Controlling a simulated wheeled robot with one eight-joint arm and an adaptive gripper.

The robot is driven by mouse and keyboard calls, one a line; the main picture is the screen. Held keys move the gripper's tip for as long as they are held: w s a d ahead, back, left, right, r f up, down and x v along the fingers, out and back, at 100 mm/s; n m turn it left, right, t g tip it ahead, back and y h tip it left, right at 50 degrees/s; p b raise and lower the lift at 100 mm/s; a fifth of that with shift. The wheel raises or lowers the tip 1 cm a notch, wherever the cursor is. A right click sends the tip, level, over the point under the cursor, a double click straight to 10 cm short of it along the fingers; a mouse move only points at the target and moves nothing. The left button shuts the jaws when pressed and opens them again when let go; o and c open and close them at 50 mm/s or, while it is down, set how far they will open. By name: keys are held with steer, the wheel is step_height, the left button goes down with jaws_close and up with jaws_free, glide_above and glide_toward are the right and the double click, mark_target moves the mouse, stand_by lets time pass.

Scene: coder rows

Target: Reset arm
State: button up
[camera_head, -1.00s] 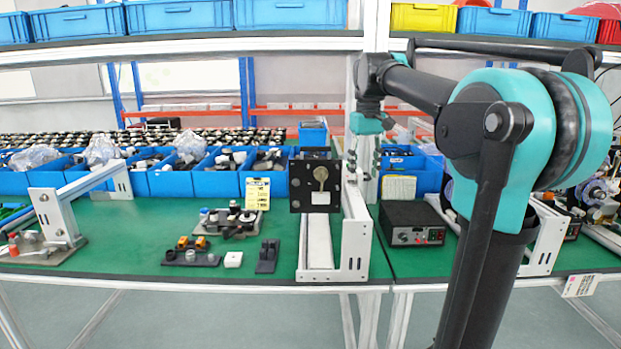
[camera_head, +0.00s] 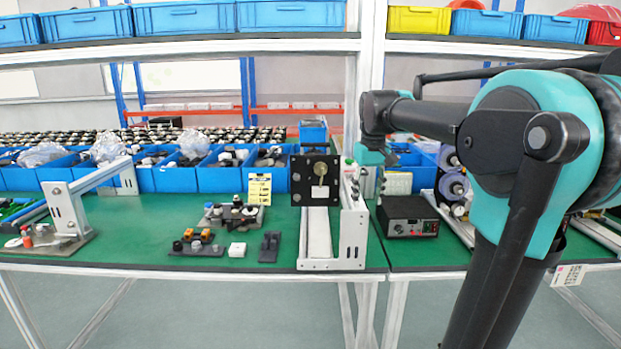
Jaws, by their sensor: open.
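My arm, teal and black, stands at the right in the head view and reaches left to a teal wrist in front of the shelf post. My gripper (camera_head: 367,182) hangs below that wrist, small and partly lost against the post and the blue bins behind it. Its fingers appear apart, and I see nothing held between them. It is right of the black square plate (camera_head: 316,180) on the white metal fixture (camera_head: 352,240), and above the left side of the black control box (camera_head: 407,217).
Small parts (camera_head: 197,243) and a white block (camera_head: 237,250) lie on the green bench (camera_head: 130,225). A white frame (camera_head: 66,208) stands at the left. Blue bins (camera_head: 222,178) line the back. A shelf (camera_head: 200,46) with bins runs above. The front left of the bench has bare room.

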steer(key=s+d+f+m+t, duration=0.1)
steer(key=s+f, duration=0.9)
steer(key=f, duration=0.4)
steer(key=s+d+f+m+t, duration=0.1)
steer(key=s+d+f+t, duration=0.1)
steer(key=s+f, duration=0.8)
step_height(320, 180, down, 4)
steer(key=shift+d, duration=0.15)
